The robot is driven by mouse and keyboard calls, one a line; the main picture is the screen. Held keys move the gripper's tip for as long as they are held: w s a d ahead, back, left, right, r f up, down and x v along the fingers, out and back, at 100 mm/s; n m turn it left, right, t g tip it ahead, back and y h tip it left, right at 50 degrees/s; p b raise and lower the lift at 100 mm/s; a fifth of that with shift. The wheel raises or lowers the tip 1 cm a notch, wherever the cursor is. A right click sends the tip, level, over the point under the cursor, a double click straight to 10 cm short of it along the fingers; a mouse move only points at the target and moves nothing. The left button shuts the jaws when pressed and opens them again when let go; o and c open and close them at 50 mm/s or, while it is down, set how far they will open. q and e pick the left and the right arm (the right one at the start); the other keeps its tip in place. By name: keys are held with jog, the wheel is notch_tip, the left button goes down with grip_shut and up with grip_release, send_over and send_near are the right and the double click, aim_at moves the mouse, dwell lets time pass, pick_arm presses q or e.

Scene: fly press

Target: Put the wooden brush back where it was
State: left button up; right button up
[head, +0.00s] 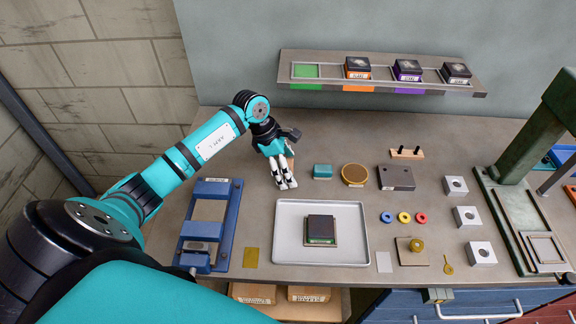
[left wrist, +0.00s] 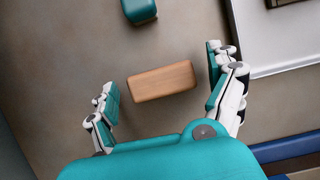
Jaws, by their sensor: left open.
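The wooden brush shows in the left wrist view as a plain light-brown block (left wrist: 163,82) lying on the bench top. In the head view only a small tan part of it (head: 290,151) shows beside my gripper; the rest is hidden. My left gripper (head: 286,185) points down over the bench, left of the teal block (head: 322,171). In the left wrist view its fingers are spread wide, one on each side of the brush, with visible gaps. It holds nothing. My right gripper is in neither view.
A grey tray (head: 285,256) with a dark block (head: 321,229) lies in front. A blue fixture (head: 230,226) stands at left, a round brown-topped tin (head: 354,175) and dark block (head: 396,178) at right. A shelf (head: 340,66) with boxes hangs behind; a green press (head: 530,130) stands far right.

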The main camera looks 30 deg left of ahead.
pick_arm(q)
jog(key=b+v, duration=0.2)
jog(key=v, duration=1)
jog(key=shift+b, duration=0.3)
jog(key=shift+f, duration=0.1)
